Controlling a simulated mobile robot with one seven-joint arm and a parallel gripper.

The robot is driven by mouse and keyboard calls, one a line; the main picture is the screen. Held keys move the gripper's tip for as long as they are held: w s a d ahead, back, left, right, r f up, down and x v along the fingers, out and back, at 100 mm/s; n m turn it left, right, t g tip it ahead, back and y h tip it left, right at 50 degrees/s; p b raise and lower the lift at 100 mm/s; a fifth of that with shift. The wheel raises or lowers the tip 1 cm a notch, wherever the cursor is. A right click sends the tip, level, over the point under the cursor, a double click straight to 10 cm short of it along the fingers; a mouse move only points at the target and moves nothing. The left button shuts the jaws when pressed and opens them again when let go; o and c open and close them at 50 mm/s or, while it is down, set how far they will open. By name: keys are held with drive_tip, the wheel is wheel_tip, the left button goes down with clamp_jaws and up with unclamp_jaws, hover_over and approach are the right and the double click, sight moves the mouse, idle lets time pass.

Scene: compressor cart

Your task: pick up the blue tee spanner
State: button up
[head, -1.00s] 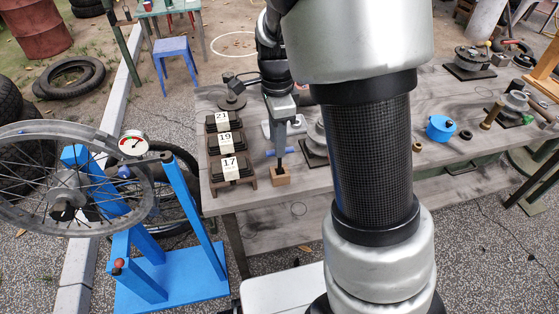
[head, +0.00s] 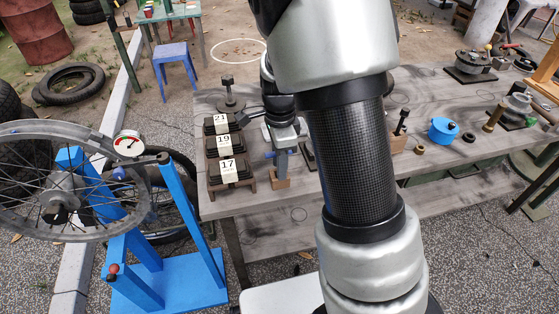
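The blue tee spanner (head: 269,154) stands upright at a small wooden block (head: 281,183) near the left end of the workbench. Only a bit of its blue crossbar shows, to the left of my fingers. My gripper (head: 283,165) points down in front of the spanner, just above the block, and hides most of the bar and the shaft. I cannot tell whether its fingers are apart or closed on the bar.
Dark racks labelled 21, 19 and 17 (head: 227,166) stand close left of my gripper. A blue round part (head: 443,131) and small rings lie to the right on the grey workbench (head: 300,214). A blue wheel stand (head: 187,215) is at left, off the bench.

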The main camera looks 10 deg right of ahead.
clamp_jaws()
wheel_tip(320, 180, up, 10)
drive_tip(key=p, duration=0.3)
idle(0.4)
